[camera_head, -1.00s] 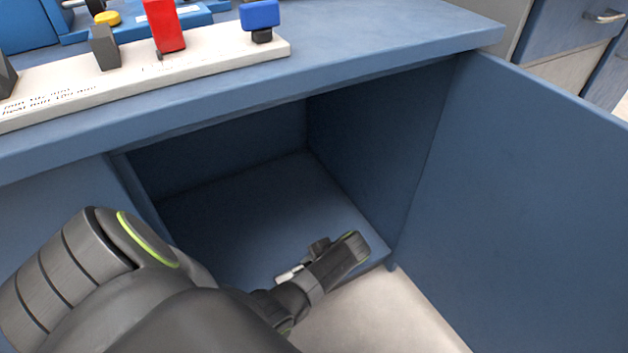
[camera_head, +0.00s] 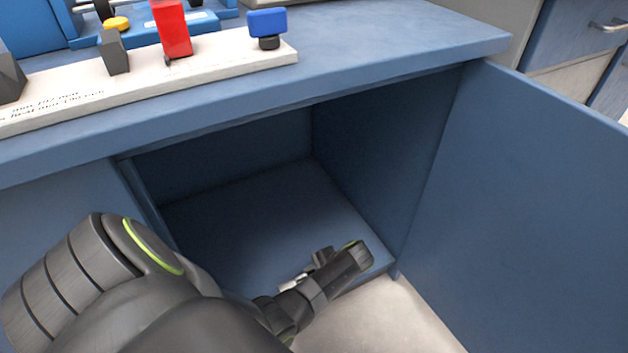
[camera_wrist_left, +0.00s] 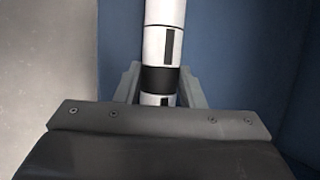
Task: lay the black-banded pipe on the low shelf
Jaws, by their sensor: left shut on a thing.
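My left gripper (camera_wrist_left: 159,82) is shut on the black-banded pipe (camera_wrist_left: 164,45), a white pipe with black marks. The fingers hold it at its wide black band, and the pipe runs away from the hand past the top of the left wrist view. In the head view, my left gripper (camera_head: 322,258) is at the front of the open blue cabinet, over the low shelf (camera_head: 265,205). Only a short white piece of the pipe (camera_head: 290,284) shows there; my arm hides the rest. I cannot tell whether the pipe touches the shelf. My right gripper is out of view.
The cabinet door (camera_head: 520,190) stands open at the right. The blue countertop (camera_head: 400,50) overhangs the opening and carries a white board (camera_head: 215,62) with red, blue and grey pieces. The shelf's visible part is bare.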

